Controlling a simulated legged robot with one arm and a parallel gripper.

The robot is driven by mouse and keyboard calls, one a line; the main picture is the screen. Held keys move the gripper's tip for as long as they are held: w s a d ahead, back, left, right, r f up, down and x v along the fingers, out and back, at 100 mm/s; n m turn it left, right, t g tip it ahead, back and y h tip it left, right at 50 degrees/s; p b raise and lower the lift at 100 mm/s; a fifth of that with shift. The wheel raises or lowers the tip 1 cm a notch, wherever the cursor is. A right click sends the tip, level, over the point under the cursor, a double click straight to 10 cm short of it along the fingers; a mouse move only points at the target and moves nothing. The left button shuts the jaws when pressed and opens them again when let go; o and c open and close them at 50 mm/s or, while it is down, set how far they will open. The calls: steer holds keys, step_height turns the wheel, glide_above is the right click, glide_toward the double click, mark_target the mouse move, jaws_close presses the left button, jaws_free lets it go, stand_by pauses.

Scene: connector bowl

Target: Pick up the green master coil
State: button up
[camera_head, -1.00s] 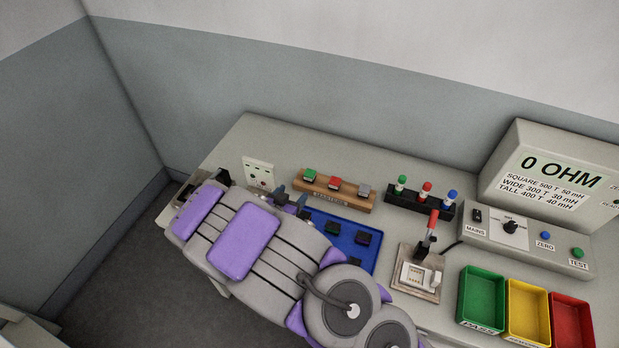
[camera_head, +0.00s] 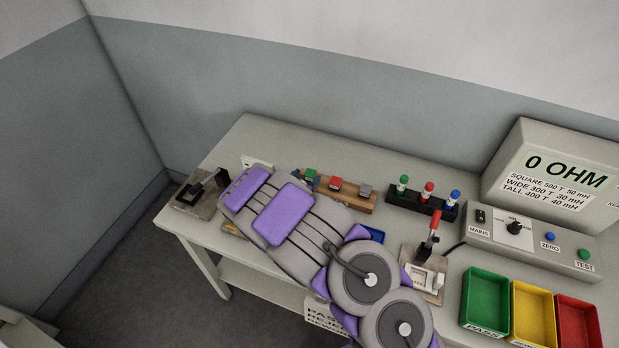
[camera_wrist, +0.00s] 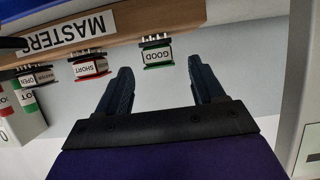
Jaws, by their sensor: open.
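The green master coil (camera_head: 310,176) sits at the left end of the wooden masters rack (camera_head: 358,200), partly hidden by my arm in the head view. In the wrist view the green coil (camera_wrist: 157,55), labelled GOOD, shows beyond and between my fingertips. My gripper (camera_wrist: 163,75) is open and empty, with one finger to each side of the coil's line and a small gap to it. The fingers are mostly hidden behind my arm in the head view.
A red coil (camera_wrist: 90,68) labelled SHORT and a grey coil (camera_wrist: 38,77) labelled OPEN stand along the same rack (camera_wrist: 130,22). A black rack (camera_head: 421,203) with coloured-topped pieces is to the right. A lever device (camera_head: 203,188) stands at the bench's left end.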

mark_target(310, 176)
steer(key=shift+x, duration=1.3)
steer(key=c, duration=1.1)
